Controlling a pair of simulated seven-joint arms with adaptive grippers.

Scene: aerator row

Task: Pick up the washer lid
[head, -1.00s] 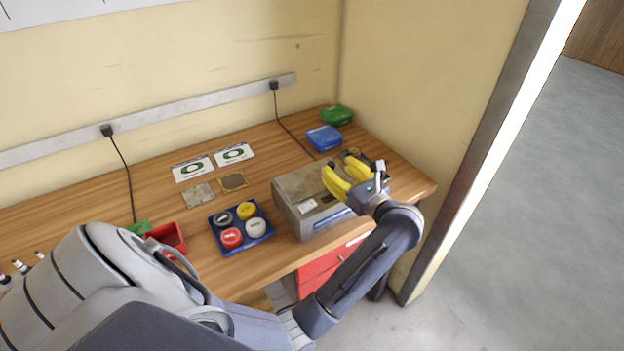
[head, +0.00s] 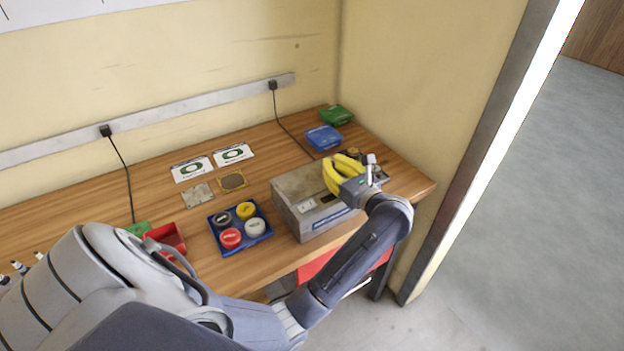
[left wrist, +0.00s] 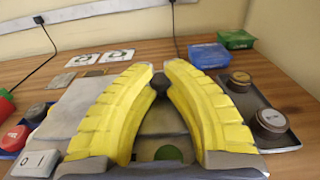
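The washer is a worn grey metal box (head: 320,222) near the right end of the bench. Its flat grey lid (head: 297,182) forms the top, and the lid's small dark knob (left wrist: 160,84) shows in the left wrist view. My left gripper (head: 331,163), with yellow ribbed fingers, is over the lid's right part. In the left wrist view the fingertips (left wrist: 161,69) lean in on both sides of the knob and appear to touch it. The fingers hide part of the lid, and I see no clear gap under it. My right gripper is not in view.
A blue tray (head: 243,246) with several coloured caps and a red bin (head: 171,236) are left of the washer. Blue (head: 324,138) and green (head: 336,115) boxes stand behind it. A dark tray with brown round parts (left wrist: 270,121) is close on its right.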

